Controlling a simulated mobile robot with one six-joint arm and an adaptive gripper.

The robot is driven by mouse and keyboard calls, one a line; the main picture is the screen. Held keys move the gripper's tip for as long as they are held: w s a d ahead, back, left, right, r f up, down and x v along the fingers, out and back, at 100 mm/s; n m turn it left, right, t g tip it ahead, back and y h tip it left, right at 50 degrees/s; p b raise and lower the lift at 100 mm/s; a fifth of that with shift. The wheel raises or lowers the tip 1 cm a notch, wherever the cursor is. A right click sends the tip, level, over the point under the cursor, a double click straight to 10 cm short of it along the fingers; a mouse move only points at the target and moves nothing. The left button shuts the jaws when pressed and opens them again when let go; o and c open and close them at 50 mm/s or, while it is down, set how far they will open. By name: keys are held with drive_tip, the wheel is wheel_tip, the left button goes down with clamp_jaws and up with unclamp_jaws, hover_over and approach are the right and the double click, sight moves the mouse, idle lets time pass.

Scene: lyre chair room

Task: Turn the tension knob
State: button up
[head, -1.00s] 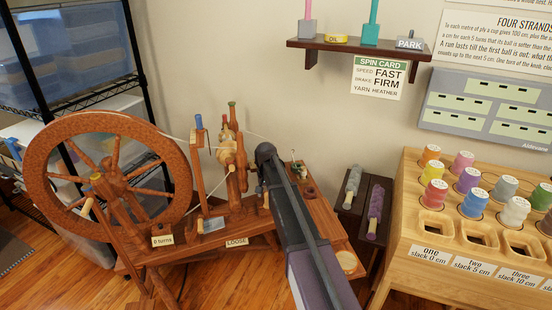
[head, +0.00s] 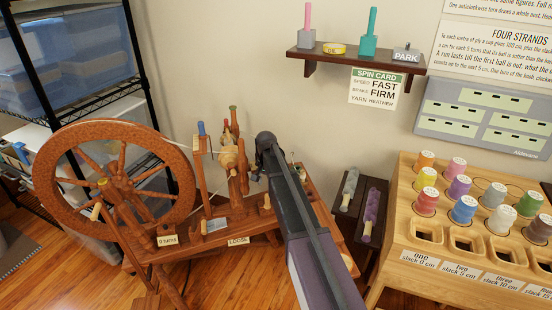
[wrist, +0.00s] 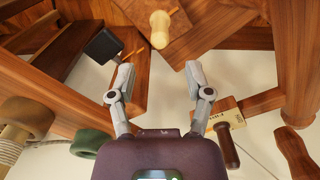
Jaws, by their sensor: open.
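The wooden spinning wheel (head: 114,123) stands at the left in the head view, with its flyer posts on a sloping bench. A "LOOSE" tag (head: 238,240) is on the bench's front edge, and a small wooden peg (head: 267,203) stands above it. In the wrist view my gripper (wrist: 160,75) is open and empty. A pale turned wooden knob (wrist: 160,28) lies ahead, between the lines of the fingertips and apart from them. I cannot tell if it is the tension knob. In the head view my arm hides the fingertips and part of the bench.
In the wrist view a brown handle (wrist: 228,150) beside a small tag is close right of my gripper. Wooden beams surround the fingers. In the head view, a spool rack (head: 400,215) stands right, a dark bobbin stand (head: 346,210) beside it, and a wall shelf (head: 355,62) above.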

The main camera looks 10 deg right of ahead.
sight(267, 195)
drive_tip(key=shift+r+p, duration=3.5)
drive_tip(key=shift+r, duration=0.3)
drive_tip(key=s+r+n+p, duration=0.3)
drive_tip(key=s+r+p, duration=0.9)
drive_tip(key=s, duration=0.3)
drive_tip(key=shift+s+r+n, duration=0.15)
drive_tip(key=shift+s+n, duration=0.1)
drive_tip(key=shift+n, duration=0.05)
drive_tip(key=s+r+n+p, duration=0.3)
drive_tip(key=s+r+p, duration=0.7)
drive_tip(key=s, duration=0.3)
drive_tip(key=shift+s+r+p, duration=0.3)
drive_tip(key=shift+r+p, duration=0.1)
drive_tip(key=shift+p, duration=0.1)
